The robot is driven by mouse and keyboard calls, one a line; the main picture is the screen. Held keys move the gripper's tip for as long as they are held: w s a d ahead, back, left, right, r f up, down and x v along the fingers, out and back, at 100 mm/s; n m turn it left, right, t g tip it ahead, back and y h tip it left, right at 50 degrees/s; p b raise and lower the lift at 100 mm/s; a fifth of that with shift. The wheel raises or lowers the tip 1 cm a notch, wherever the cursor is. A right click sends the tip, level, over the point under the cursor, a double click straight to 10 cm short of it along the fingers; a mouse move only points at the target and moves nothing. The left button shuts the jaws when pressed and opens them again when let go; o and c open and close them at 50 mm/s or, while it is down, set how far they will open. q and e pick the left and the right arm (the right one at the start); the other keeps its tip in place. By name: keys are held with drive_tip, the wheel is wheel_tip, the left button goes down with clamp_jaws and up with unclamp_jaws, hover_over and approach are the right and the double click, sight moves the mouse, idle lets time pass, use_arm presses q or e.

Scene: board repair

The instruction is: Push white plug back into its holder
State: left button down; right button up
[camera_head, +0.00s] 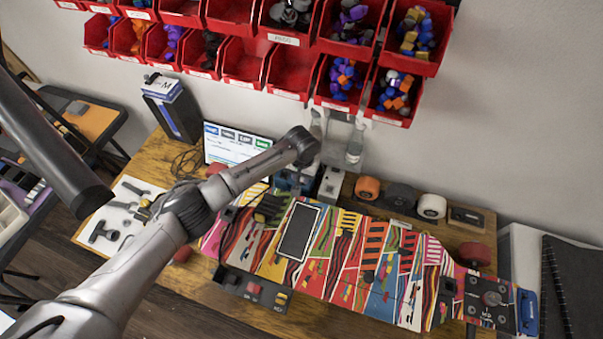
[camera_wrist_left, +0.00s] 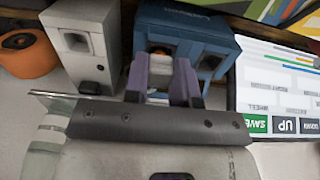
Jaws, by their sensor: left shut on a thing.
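The blue holder (camera_wrist_left: 190,28) has square openings and stands ahead of my left gripper (camera_wrist_left: 161,78) in the left wrist view. The gripper's two purple-grey fingers are shut on the white plug (camera_wrist_left: 162,72), a small pale piece largely hidden between them. The plug is right at the front of the holder's left opening. I cannot tell how deep it sits. In the head view my left arm reaches over the workbench to the blue holder (camera_head: 285,180), which the arm partly hides. My right gripper is not in view.
A white box (camera_wrist_left: 82,42) stands close beside the holder, with an orange wheel (camera_wrist_left: 25,52) beyond it. A lit screen (camera_head: 232,143) stands on the other side. A colourful board (camera_head: 340,255) lies in front. Red bins (camera_head: 245,62) hang on the wall above.

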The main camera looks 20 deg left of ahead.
use_arm(q)
drive_tip(key=shift+f, duration=0.1)
idle(0.7)
drive_tip(key=shift+f, duration=0.4)
idle(0.3)
drive_tip(key=c, duration=0.6)
unclamp_jaws()
drive_tip(key=shift+r, duration=0.2)
idle(0.3)
drive_tip(key=shift+r+p, duration=1)
drive_tip(key=shift+p, duration=0.35)
drive_tip(key=shift+r+p, duration=0.35)
drive_tip(key=shift+p, duration=0.1)
drive_tip(key=shift+r, duration=0.15)
